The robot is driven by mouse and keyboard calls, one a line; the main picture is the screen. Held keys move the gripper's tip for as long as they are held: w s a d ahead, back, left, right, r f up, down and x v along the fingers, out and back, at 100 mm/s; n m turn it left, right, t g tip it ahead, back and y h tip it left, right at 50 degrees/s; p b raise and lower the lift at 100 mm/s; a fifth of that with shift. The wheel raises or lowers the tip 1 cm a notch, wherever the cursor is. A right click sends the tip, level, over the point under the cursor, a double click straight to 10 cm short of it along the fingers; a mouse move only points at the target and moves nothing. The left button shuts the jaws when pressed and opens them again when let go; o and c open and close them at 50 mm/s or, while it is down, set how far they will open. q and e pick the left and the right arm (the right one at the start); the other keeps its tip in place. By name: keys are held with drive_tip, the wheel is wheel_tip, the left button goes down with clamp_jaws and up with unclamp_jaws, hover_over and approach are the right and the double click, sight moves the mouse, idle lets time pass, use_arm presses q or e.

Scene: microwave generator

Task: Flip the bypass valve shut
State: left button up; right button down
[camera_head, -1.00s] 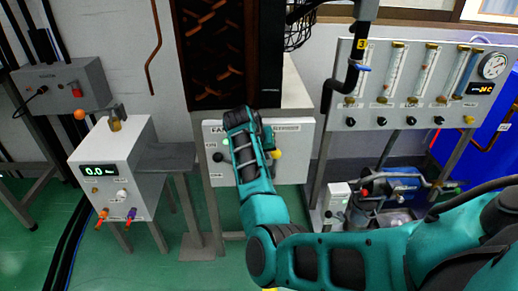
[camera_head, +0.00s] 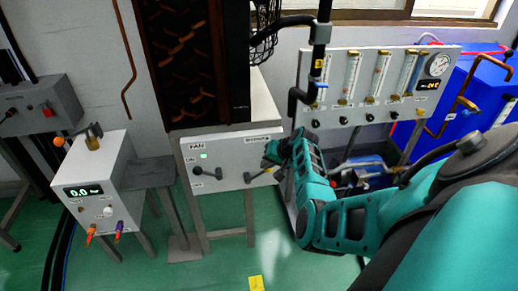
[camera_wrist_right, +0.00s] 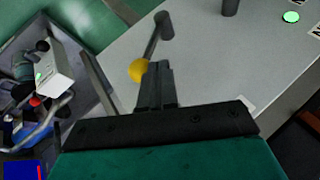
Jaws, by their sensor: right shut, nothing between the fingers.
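The bypass valve lever is a short dark handle (camera_head: 258,176) with a yellow ball knob (camera_head: 278,174). It is on the right half of the white fan panel (camera_head: 228,178), pointing sideways to the right. In the right wrist view the handle (camera_wrist_right: 152,45) runs from its pivot to the yellow knob (camera_wrist_right: 138,71). My right gripper (camera_head: 272,158) is at the panel's right side. Its fingers (camera_wrist_right: 158,68) are shut and empty, right beside the knob; I cannot tell whether they touch it. My left gripper is out of view.
A fan lever (camera_head: 207,173) and green lamp (camera_head: 204,156) are on the panel's left half. A flowmeter board (camera_head: 375,90) with a black pipe (camera_head: 318,60) stands right. A grey box with a display (camera_head: 84,191) stands left.

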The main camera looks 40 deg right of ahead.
use_arm(q)
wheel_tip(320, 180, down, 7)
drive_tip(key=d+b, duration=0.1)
drive_tip(key=b, duration=0.7)
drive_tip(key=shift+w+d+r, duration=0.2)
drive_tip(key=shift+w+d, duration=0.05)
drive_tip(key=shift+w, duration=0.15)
use_arm(e)
drive_tip(key=s+d+f+m+t+y, duration=0.1)
drive_tip(key=s+d+f+t+y, duration=0.1)
drive_tip(key=d+f+t+y, duration=0.1)
wheel_tip(320, 180, down, 2)
drive_tip(key=shift+f+y, duration=0.1)
drive_tip(key=shift+y, duration=0.4)
drive_tip(key=shift+s+d, duration=0.1)
